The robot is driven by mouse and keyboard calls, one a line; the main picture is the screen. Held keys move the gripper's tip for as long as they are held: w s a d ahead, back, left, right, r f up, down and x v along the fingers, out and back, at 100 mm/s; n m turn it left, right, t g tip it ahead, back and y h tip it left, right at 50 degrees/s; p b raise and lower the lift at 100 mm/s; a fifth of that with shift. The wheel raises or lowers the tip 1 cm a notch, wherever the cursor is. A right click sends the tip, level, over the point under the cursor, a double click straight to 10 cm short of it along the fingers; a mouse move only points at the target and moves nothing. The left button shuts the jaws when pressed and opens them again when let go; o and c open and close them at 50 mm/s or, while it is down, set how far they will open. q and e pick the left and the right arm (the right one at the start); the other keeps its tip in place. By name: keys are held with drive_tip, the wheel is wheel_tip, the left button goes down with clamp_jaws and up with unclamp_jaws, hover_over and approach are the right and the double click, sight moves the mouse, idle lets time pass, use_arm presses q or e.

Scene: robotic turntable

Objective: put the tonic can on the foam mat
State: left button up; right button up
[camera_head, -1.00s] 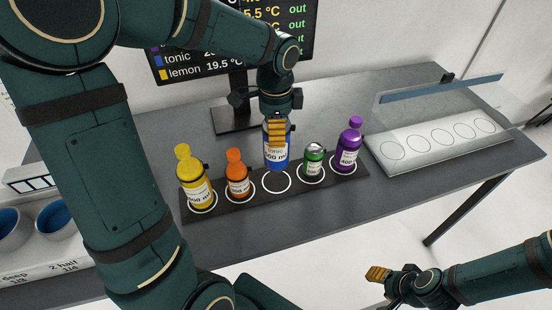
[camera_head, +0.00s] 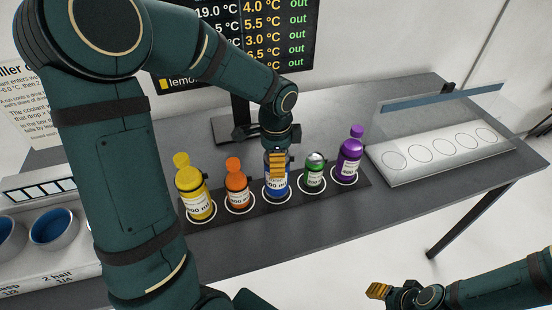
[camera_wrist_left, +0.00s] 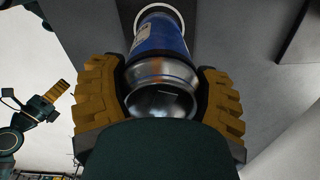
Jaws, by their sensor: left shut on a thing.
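The blue tonic can (camera_head: 276,187) is upright at the middle white ring of the dark foam mat (camera_head: 257,203). Its base appears to be at the mat, though I cannot tell whether it touches. My left gripper (camera_head: 277,163) is shut on the can's upper part from above. In the left wrist view, its yellow fingers flank the can's silver top (camera_wrist_left: 162,88), and the blue body points away toward a white ring. My right gripper (camera_head: 378,290) hangs at the lower right, away from the mat, and its finger opening is unclear.
On the mat stand a yellow bottle (camera_head: 195,197), an orange bottle (camera_head: 237,191), a green can (camera_head: 314,174) and a purple bottle (camera_head: 348,160). A white ringed tray (camera_head: 440,163) with a clear cover lies right. A monitor stands behind; blue cups (camera_head: 53,230) are left.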

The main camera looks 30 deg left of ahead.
use_arm(q)
drive_tip(key=o, duration=1.3)
wheel_tip(320, 180, up, 12)
drive_tip(key=shift+r+p, duration=0.1)
drive_tip(key=shift+p, duration=1.1)
